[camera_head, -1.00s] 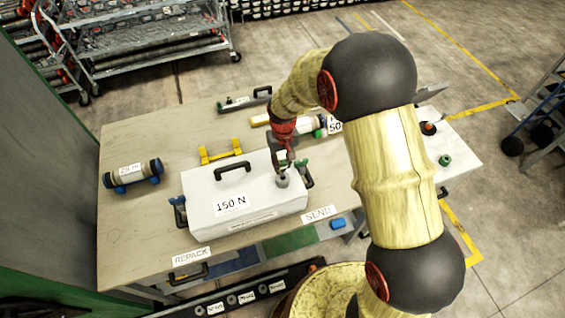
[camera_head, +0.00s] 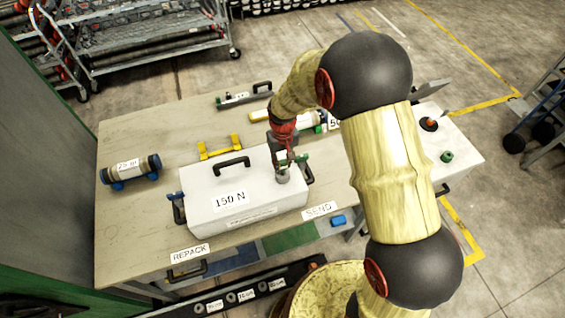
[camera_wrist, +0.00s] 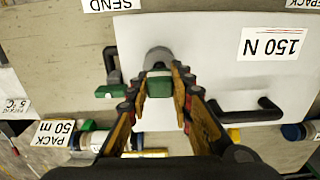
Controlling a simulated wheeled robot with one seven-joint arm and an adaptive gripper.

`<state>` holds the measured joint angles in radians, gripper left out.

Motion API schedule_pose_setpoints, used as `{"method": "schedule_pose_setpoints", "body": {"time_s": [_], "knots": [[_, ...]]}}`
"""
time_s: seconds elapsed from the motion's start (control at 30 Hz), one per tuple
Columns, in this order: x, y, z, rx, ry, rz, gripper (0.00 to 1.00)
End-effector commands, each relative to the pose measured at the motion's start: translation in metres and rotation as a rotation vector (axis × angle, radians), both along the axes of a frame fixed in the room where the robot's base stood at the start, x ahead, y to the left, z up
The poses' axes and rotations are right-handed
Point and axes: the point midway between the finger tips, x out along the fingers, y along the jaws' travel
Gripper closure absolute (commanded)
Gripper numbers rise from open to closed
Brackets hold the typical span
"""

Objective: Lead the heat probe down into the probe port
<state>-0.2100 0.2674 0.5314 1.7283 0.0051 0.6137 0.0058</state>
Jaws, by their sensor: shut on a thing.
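The white box marked 150 N (camera_head: 225,213) stands on the table, and it also shows in the wrist view (camera_wrist: 215,80). A short grey round port (camera_head: 283,177) rises from the right part of its lid. It also shows in the wrist view (camera_wrist: 157,57). My gripper (camera_head: 284,160) points down just over the port. Its fingers (camera_wrist: 158,88) are shut on the heat probe, whose green grip (camera_wrist: 158,83) shows between them. The probe's lower end is hidden, so I cannot tell how far it is inside the port.
A black handle (camera_head: 231,161) stands on the lid left of my gripper. A yellow bracket (camera_head: 219,149) lies behind the box. A 25 m cylinder (camera_head: 130,168) lies at left. A green knob (camera_head: 447,156) stands at right.

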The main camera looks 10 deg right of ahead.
Motion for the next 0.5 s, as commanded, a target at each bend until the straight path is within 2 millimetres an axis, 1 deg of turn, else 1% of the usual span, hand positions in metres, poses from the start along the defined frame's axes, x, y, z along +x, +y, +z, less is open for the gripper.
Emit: {"method": "schedule_pose_setpoints", "body": {"time_s": [0.17, 0.2, 0.5], "knots": [[0.0002, 0.0, 0.0002, 0.0, 0.0, 0.0, 1.0], [0.0002, 0.0, 0.0002, 0.0, 0.0, 0.0, 0.77], [0.0001, 0.0, 0.0001, 0.0, 0.0, 0.0, 0.6]]}}
